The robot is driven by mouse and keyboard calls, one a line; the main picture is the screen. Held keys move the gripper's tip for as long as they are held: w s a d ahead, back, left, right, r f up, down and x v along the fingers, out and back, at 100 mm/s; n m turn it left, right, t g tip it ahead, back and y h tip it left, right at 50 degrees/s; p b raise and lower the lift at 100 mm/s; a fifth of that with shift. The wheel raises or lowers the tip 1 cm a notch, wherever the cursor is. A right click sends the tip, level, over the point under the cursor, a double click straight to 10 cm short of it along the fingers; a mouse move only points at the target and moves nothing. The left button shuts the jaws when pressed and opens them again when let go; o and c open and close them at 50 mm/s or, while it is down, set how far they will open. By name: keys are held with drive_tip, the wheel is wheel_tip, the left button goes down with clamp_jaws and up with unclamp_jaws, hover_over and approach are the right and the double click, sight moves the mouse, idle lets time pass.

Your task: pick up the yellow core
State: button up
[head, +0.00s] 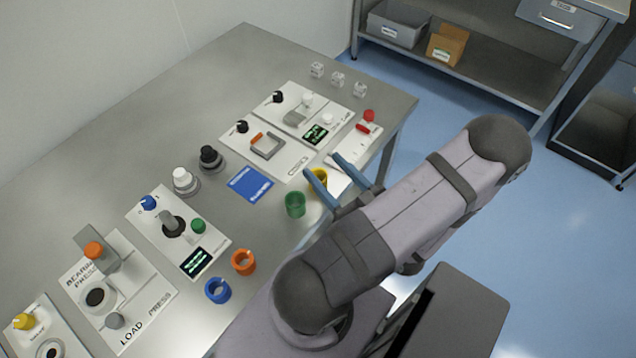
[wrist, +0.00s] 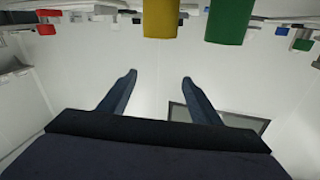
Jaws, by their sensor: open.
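The yellow core (head: 319,178) is a short ring-shaped piece on the metal table near its front edge. My gripper (head: 322,164) is open, and its two blue fingers appear close to the yellow core, one overlapping its left side in the head view. In the wrist view the yellow core (wrist: 161,18) shows at the top, beyond the tips of my gripper (wrist: 157,76), cut off by the frame edge. Nothing is between the fingers there. I cannot tell whether a finger touches the core.
A green core (head: 295,204) stands just left of the yellow one. An orange core (head: 243,262) and a blue core (head: 217,290) stand farther left. A white panel with red parts (head: 350,150) lies behind my fingers. A blue card (head: 250,184) lies on the table (head: 110,140).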

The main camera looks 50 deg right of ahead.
drive_tip(key=b, duration=0.2)
approach(314, 172)
drive_tip(key=shift+g+h, duration=0.3)
drive_tip(key=shift+g, duration=0.1)
drive_tip(key=x, duration=0.4)
drive_tip(key=shift+w+a+r, duration=0.2)
drive_tip(key=shift+a+r, duration=0.1)
drive_tip(key=shift+a, duration=0.05)
drive_tip(key=shift+w+d+r+n+p, duration=0.15)
drive_tip(key=shift+w+p, duration=0.1)
drive_tip(key=shift+p, duration=0.2)
drive_tip(key=shift+w+r+n+p, duration=0.15)
drive_tip(key=shift+w+p, duration=0.1)
drive_tip(key=shift+p, duration=0.15)
drive_tip(key=shift+w+d+f+p, duration=0.2)
drive_tip(key=shift+w+f+p, duration=0.1)
drive_tip(key=shift+w+p, duration=0.15)
drive_tip(key=shift+p+x, duration=0.45)
drive_tip(key=shift+x, duration=0.45)
drive_tip(key=shift+p+x, duration=0.55)
drive_tip(key=shift+x, duration=1.15)
drive_tip(key=shift+d, duration=0.1)
drive_tip(key=c, duration=1.1)
